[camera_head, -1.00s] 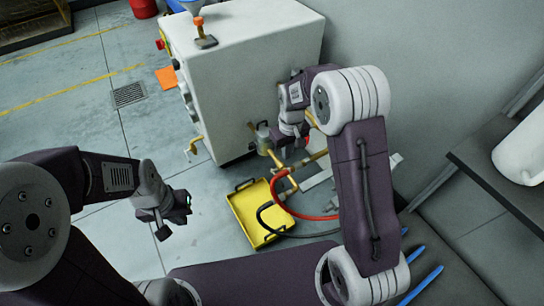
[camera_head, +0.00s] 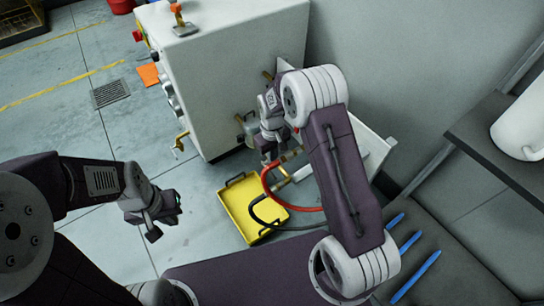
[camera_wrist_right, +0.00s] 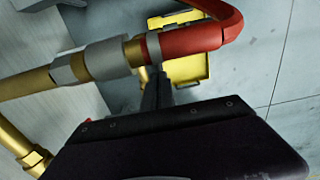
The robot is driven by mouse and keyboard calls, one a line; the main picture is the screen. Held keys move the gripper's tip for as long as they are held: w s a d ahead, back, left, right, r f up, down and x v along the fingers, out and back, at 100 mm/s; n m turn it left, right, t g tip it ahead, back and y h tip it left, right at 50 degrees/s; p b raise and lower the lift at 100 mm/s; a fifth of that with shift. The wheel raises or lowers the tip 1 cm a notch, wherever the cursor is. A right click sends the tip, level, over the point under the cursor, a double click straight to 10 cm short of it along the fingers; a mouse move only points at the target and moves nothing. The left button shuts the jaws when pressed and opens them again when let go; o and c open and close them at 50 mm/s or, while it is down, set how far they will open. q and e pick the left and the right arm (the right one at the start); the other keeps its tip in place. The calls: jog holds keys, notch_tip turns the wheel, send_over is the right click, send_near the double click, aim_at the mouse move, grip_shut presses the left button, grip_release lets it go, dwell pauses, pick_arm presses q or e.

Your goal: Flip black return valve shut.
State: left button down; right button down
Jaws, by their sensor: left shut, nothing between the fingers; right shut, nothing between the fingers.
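The black return valve cannot be made out; the area around my right gripper hides part of the pipework. My right gripper (camera_head: 270,158) is shut and empty, low beside the white cabinet (camera_head: 235,75). In the right wrist view its shut fingers (camera_wrist_right: 157,92) point at a brass pipe with a grey collar (camera_wrist_right: 105,60), where a red hose (camera_wrist_right: 195,40) joins. I cannot tell whether they touch it. A black hose (camera_head: 255,215) runs over the yellow tray. My left gripper (camera_head: 153,230) is shut and empty, held over open floor at left.
The yellow tray (camera_head: 236,221) lies on the floor below the pipes. A brass tap (camera_head: 181,142) sticks out from the cabinet's left side. A dark shelf (camera_head: 500,160) with a white container (camera_head: 520,130) stands at right. Blue strips (camera_head: 416,277) lie on a dark surface.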

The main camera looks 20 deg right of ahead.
aim_at(273, 174)
notch_tip(273, 174, down, 8)
jog(key=b, duration=0.4)
jog(key=shift+b, duration=0.3)
jog(key=shift+r, duration=0.1)
jog(key=shift+s+p, duration=0.25)
jog(key=shift+p, duration=0.7)
jog(key=shift+d+f, duration=0.1)
jog(key=shift+f, duration=0.4)
